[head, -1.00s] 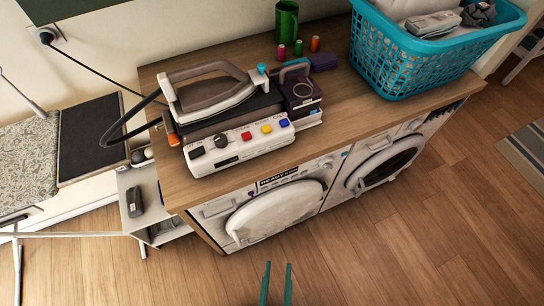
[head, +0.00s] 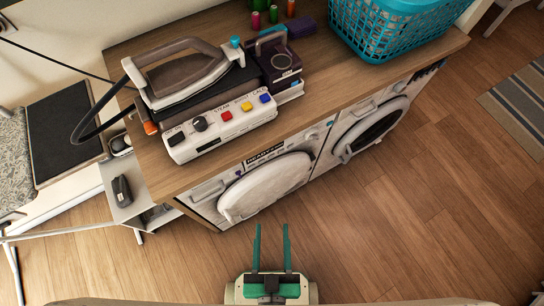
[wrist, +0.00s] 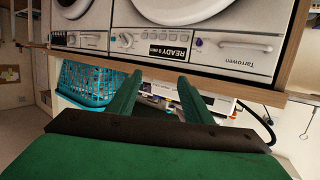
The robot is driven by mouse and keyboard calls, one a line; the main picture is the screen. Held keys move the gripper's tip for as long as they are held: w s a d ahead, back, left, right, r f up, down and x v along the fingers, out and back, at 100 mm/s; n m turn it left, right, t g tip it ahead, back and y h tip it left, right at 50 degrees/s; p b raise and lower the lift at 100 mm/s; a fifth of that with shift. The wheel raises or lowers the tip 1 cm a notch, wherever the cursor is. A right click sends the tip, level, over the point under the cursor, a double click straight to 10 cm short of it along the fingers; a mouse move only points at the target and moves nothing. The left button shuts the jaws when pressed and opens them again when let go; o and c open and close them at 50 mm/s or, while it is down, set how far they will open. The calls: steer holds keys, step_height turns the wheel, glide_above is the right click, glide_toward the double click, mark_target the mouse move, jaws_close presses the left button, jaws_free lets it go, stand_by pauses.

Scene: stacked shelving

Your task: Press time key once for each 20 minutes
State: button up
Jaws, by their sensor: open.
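The left white washer (head: 264,193) stands under the wooden counter. Its panel has a dark display (head: 264,156), which reads "READY" with a small "0 MIN" line in the wrist view (wrist: 168,50). A purple button (wrist: 198,42) and a row of small keys lie beside the display. No key's label is legible enough to pick out the time key. On the counter, the steam station (head: 222,133) has red, yellow and blue buttons marked Steam, Boost and Calc. My gripper (head: 272,228) is open and empty, in front of the washers and apart from the panel.
An iron (head: 180,75) rests on the steam station. A turquoise laundry basket (head: 385,35) stands on the counter (head: 318,100) at the right. A second washer (head: 372,125) is alongside. The wooden floor (head: 400,220) in front is clear.

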jaws_close()
steer(key=shift+w, duration=0.1)
steer(key=shift+w, duration=0.1)
stand_by(0.9)
steer(key=shift+a, duration=0.1)
